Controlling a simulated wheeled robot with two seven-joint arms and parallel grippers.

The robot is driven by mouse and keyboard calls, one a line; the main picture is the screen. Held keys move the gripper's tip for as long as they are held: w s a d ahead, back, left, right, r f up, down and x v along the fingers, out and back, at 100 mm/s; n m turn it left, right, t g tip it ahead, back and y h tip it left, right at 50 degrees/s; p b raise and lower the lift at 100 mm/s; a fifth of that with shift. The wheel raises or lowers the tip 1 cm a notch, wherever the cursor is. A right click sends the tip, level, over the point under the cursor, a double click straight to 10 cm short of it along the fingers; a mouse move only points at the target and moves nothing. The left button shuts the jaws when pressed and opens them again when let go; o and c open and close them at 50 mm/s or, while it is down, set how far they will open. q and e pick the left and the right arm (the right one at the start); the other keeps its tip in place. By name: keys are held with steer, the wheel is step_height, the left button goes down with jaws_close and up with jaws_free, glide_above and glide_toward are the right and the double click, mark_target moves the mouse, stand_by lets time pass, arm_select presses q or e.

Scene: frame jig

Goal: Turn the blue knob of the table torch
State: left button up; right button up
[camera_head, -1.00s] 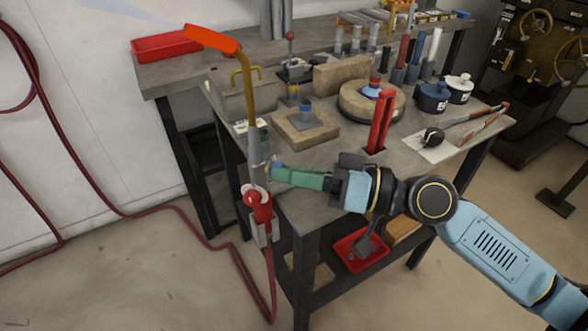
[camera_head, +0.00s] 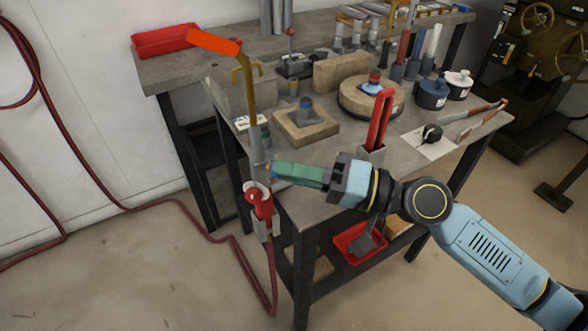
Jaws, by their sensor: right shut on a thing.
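The table torch (camera_head: 253,140) stands upright in a holder at the table's left front corner. It has a grey body, a brass neck and an orange nozzle (camera_head: 213,42) that points up and left. No flame shows at the nozzle. A red fitting (camera_head: 259,200) sits low on the torch. My right gripper (camera_head: 274,171), with green fingers, reaches in from the right and is shut on the blue knob at the torch's side. The fingers hide nearly all of the knob; only a small blue bit shows at their tips. My left gripper is out of view.
A red hose (camera_head: 186,207) runs from the torch across the floor to the wall. The table (camera_head: 317,212) holds a wooden block (camera_head: 305,128), red-handled tool (camera_head: 379,118) and blue pot (camera_head: 431,93). A red tray (camera_head: 166,43) lies on the back bench.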

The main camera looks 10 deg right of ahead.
steer(key=o, duration=1)
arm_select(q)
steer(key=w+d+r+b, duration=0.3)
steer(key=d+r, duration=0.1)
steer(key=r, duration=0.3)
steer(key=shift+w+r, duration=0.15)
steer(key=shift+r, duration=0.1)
arm_select(e)
steer(key=r+v, duration=0.1)
steer(key=v, duration=1.2)
steer(key=shift+f, duration=0.45)
steer(key=shift+d, duration=0.2)
